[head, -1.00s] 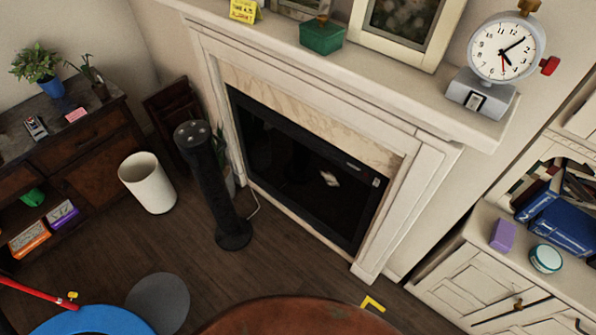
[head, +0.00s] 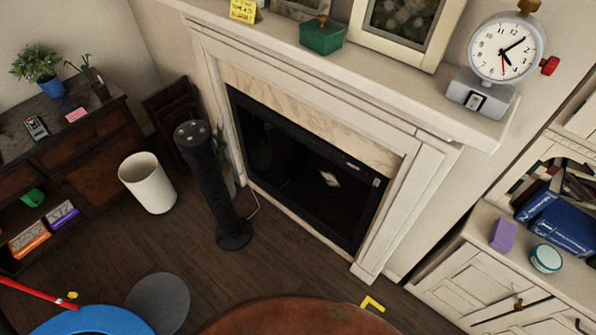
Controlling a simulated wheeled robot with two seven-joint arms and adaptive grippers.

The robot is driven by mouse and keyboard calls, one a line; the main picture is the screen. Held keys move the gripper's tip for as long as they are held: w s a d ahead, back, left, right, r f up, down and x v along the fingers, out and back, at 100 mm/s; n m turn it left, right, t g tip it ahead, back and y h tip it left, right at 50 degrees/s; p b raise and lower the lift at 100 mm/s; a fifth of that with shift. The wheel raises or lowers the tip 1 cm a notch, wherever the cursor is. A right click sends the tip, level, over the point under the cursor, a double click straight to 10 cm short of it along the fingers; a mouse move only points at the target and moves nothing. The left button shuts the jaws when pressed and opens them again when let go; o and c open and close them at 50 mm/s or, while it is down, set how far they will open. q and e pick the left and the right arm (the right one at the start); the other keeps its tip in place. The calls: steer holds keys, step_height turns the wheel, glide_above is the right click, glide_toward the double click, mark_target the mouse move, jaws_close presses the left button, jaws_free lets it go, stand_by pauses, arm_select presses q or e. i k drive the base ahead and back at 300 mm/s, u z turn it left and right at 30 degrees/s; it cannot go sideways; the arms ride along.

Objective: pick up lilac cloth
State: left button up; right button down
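I see no lilac cloth that I can make out for certain in the head view. A small lilac block-like item (head: 502,235) sits on the white cabinet at the right; its shape looks boxy, and I cannot tell whether it is cloth. Neither of my grippers is in view.
A white fireplace (head: 300,95) fills the middle, with a clock (head: 502,52) on its mantel. A black tower (head: 215,190) and a white bin (head: 148,183) stand on the floor. A dark cabinet (head: 100,140) is at left, a round brown top (head: 300,318) at the bottom.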

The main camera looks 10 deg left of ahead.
mark_target(503, 235)
steer(key=z, duration=1.65)
